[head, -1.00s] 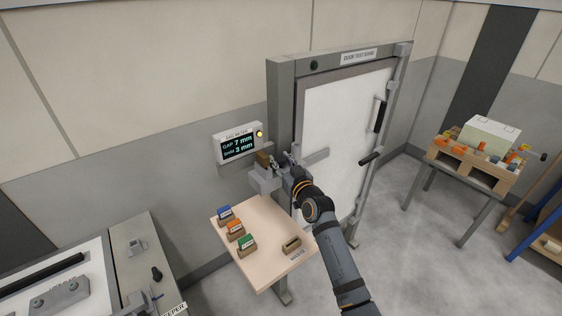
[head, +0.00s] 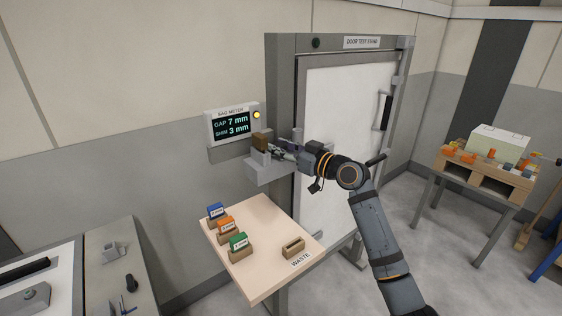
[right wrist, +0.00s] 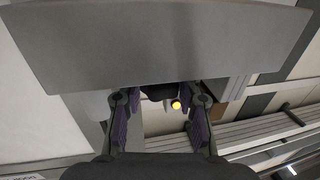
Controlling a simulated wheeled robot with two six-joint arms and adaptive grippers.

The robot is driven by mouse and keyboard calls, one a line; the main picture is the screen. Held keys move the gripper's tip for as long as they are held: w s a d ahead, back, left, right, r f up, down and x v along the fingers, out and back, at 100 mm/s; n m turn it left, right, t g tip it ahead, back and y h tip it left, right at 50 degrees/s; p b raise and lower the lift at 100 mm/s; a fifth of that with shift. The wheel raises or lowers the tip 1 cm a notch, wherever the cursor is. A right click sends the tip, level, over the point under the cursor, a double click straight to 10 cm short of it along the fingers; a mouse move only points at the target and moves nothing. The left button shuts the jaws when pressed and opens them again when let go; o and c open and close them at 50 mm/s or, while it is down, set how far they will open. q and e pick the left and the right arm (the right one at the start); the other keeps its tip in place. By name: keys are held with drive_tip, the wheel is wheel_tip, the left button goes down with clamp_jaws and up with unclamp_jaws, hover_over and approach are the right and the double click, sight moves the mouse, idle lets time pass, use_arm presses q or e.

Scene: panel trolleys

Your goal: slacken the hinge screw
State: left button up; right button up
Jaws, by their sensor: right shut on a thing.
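The door test stand (head: 284,90) holds a white door (head: 345,120) in a grey frame. At the left post a grey hinge bracket (head: 268,172) carries a brown block (head: 260,142). My right gripper (head: 281,153) is at this bracket, just right of the block, pointing left. In the right wrist view its purple-padded fingers (right wrist: 160,108) stand either side of a dark rounded piece (right wrist: 157,92), which looks like the hinge screw's head. The fingers and bracket hide most of it. The sag meter (head: 232,124) reads gap 7 mm, shim 3 mm. My left gripper is out of view.
A grey bench (head: 110,260) is at lower left. A pallet stand (head: 480,180) is at right, with open floor before it.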

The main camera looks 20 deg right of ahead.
drive_tip(key=o, duration=0.9)
drive_tip(key=v, duration=1.2)
